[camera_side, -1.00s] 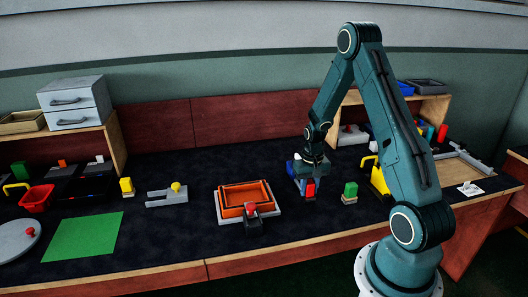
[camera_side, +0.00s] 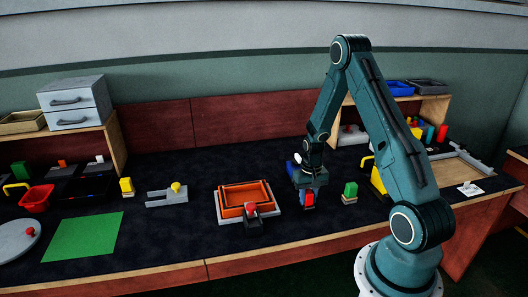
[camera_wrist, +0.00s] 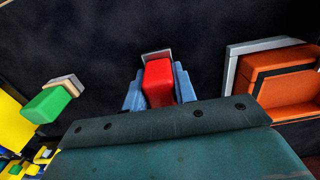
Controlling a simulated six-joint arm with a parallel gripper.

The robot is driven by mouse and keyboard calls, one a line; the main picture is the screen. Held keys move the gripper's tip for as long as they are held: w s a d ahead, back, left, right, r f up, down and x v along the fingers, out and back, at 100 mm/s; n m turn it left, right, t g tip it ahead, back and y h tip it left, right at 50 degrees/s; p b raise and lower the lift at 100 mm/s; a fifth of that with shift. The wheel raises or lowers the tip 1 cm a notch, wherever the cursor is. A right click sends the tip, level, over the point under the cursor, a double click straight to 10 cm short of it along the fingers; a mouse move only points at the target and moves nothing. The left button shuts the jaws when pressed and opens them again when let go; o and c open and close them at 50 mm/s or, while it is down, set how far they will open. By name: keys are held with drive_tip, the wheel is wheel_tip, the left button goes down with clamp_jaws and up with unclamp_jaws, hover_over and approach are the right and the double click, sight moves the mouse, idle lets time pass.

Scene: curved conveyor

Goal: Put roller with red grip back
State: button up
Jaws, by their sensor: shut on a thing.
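My gripper (camera_side: 307,190) points down over the dark table, right of the orange tray, with its blue fingers closed on a red block-shaped grip (camera_side: 309,198). In the wrist view, my gripper (camera_wrist: 160,90) has one finger on each side of the red grip (camera_wrist: 158,82), and a grey plate-like part shows at its far end. This looks like the roller with the red grip, but I cannot make out a roller. I cannot tell whether it touches the table. A second red-topped dark piece (camera_side: 251,209) stands at the front of the orange tray.
The orange tray (camera_side: 228,205) in its grey frame lies left of my gripper. A green-topped block (camera_side: 350,189) stands close on the right, with a yellow object (camera_side: 377,178) beyond. A green mat (camera_side: 84,237) lies at the left. Dark table is free in front.

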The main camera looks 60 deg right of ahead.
drive_tip(key=shift+f, duration=0.1)
drive_tip(key=o, duration=0.9)
drive_tip(key=shift+r, duration=6.15)
